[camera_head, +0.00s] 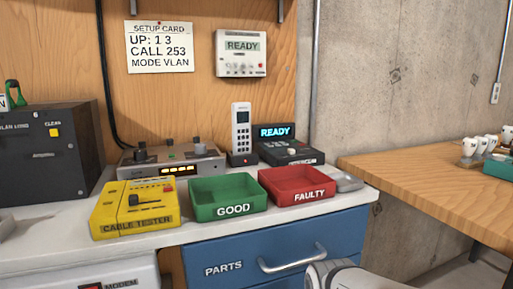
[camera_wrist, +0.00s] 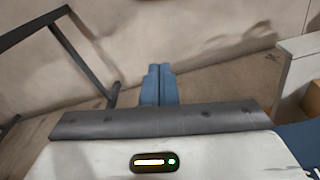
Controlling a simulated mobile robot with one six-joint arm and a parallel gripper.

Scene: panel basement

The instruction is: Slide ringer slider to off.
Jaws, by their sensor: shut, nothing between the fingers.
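No label reading "ringer" is legible in the head view, so I cannot tell which control is the ringer slider. A white wall unit (camera_head: 241,68) with a READY display has small controls along its lower part. A white cordless handset (camera_head: 241,128) stands upright in a dark base on the counter. Beside it is a black device (camera_head: 305,160) with a light knob and a lit blue READY screen (camera_head: 275,132). My gripper (camera_wrist: 158,72) shows in the wrist view, its blue-grey fingers shut together and empty, with floor and wall beyond, away from these devices.
A yellow cable tester (camera_head: 108,222), a green GOOD tray (camera_head: 203,205) and a red FAULTY tray (camera_head: 285,195) line the counter's front. A grey box with knobs (camera_head: 150,165) stands behind them. A blue PARTS drawer (camera_head: 245,257) is below. A wooden table (camera_head: 420,170) with cups is right.

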